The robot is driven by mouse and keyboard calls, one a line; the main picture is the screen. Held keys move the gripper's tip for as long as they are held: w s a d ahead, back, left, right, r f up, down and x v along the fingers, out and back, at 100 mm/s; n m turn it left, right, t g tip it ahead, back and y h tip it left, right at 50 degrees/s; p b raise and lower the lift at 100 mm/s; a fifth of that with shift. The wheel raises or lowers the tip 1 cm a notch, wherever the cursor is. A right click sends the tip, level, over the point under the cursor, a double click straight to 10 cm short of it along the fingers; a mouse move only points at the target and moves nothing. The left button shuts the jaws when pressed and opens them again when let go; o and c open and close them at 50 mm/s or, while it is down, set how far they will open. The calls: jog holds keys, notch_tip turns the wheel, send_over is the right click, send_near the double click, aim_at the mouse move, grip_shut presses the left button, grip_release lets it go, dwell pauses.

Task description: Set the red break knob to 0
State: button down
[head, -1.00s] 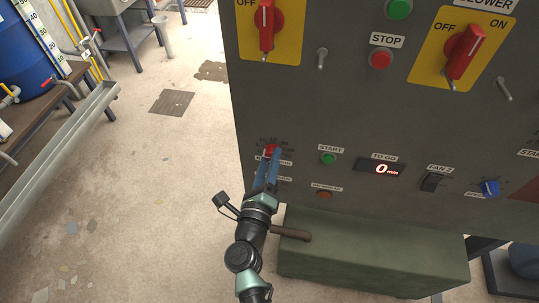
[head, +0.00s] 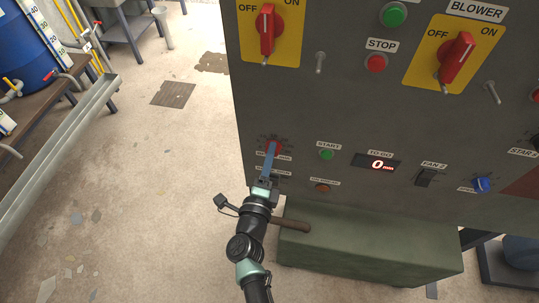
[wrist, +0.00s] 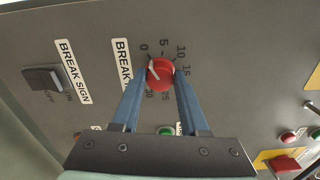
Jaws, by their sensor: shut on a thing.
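The red break knob (wrist: 160,75) is on the grey panel, inside a printed scale from 0 to 25 or more. Its white pointer mark faces the upper left, on the side of the 0, though I cannot tell whether it lines up exactly. My gripper (wrist: 161,80) is shut on the knob, with one blue finger on each side. In the head view my gripper (head: 271,148) reaches up to the panel's lower left, and its fingers hide most of the knob and part of the labels.
A break sign switch (wrist: 43,79) is left of the knob in the wrist view. In the head view a green start button (head: 326,154) and a display (head: 376,163) reading 0 are to the right. A green box (head: 370,245) juts out below.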

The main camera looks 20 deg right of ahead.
jog(key=shift+c, duration=2.1)
grip_release()
jog(key=shift+s, duration=0.1)
jog(key=v, duration=1.3)
